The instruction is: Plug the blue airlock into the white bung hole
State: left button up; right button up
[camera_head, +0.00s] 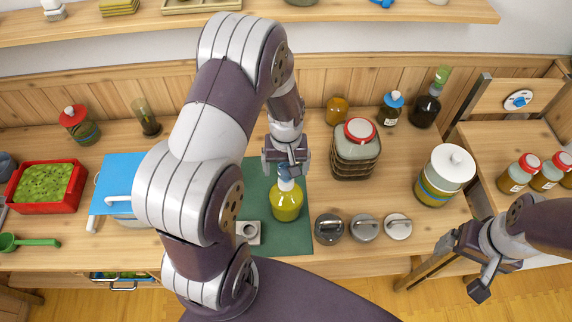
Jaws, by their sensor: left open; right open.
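A round jar of yellow-green liquid (286,205) stands upright on the dark green mat. A small pale-blue piece (286,184), seemingly the airlock, shows at its neck, right under my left gripper. The white bung and its hole cannot be made out clearly, as the gripper covers the top. My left gripper (287,168) points down over the jar neck with its jaws open, around or just above the blue piece; I cannot tell which. My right gripper (463,270) is open and empty, off the front right of the counter.
A grey block with a hole (248,232) sits left of the jar. Several grey lids (364,228) lie to the right. A red-lidded jar (356,150), a white-lidded jar (444,175) and dark bottles (425,108) stand farther right. A red crate (45,186) is at left.

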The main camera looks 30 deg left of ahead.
pick_arm(q)
jog(key=shift+r, duration=0.15)
jog(key=shift+r+p, duration=1.9)
jog(key=shift+r, duration=0.1)
jog(key=shift+r, duration=0.1)
jog(key=shift+w+r, duration=0.1)
jog(key=shift+r, duration=0.2)
notch_tip(320, 180, up, 12)
jog(key=b, duration=0.3)
